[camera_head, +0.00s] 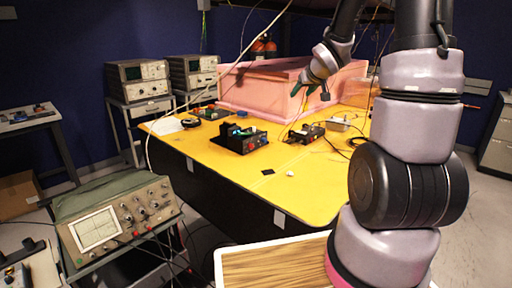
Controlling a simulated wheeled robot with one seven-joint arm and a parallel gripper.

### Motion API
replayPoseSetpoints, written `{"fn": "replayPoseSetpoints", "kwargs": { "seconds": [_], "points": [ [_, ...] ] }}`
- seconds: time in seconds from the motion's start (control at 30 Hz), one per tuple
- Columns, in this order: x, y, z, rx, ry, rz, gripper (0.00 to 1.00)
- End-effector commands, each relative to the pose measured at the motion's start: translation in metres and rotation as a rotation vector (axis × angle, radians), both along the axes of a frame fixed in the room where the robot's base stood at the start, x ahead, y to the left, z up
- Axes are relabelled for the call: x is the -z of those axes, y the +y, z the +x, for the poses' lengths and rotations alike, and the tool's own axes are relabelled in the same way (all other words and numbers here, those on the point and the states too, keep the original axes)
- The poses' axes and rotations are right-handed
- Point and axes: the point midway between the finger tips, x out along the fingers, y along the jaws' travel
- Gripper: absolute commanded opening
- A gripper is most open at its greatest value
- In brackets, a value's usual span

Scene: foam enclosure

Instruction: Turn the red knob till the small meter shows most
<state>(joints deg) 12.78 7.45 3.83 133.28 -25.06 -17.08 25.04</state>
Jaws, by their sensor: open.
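My gripper (311,92) is open and empty, with dark green fingertips, in the air above the yellow table (315,190) and in front of the pink foam enclosure (258,88). Below it on the table sits a small dark instrument box (305,133) with a pale part on it. To its left stands a black device (243,141) with greenish and blue parts on top. I cannot make out a red knob or a small meter at this size, nor any reading. The fingers are clear of both boxes.
An oscilloscope (119,216) stands on a cart at the left. A light metal box (339,124) and loose black cables lie right of the gripper. A small black square (268,172) lies on the table. The table's front part is mostly clear.

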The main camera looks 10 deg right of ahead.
Motion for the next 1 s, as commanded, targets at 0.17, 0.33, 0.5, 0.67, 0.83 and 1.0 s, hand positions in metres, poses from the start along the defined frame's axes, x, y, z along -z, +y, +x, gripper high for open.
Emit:
{"fn": "replayPoseSetpoints", "kwargs": {
  "seconds": [0.17,0.33,0.5,0.67,0.83,1.0],
  "points": [
    [0.074,0.014,0.037,-0.178,-0.037,0.061,0.59],
    [0.14,0.039,0.045,-0.353,-0.078,0.186,0.59],
    [0.185,0.063,0.034,-0.488,-0.115,0.323,0.59],
    [0.2,0.074,0.026,-0.546,-0.135,0.392,0.59],
    [0.206,0.083,0.03,-0.561,-0.139,0.405,0.59],
    [0.216,0.102,0.049,-0.563,-0.139,0.404,0.59]
  ]
}}
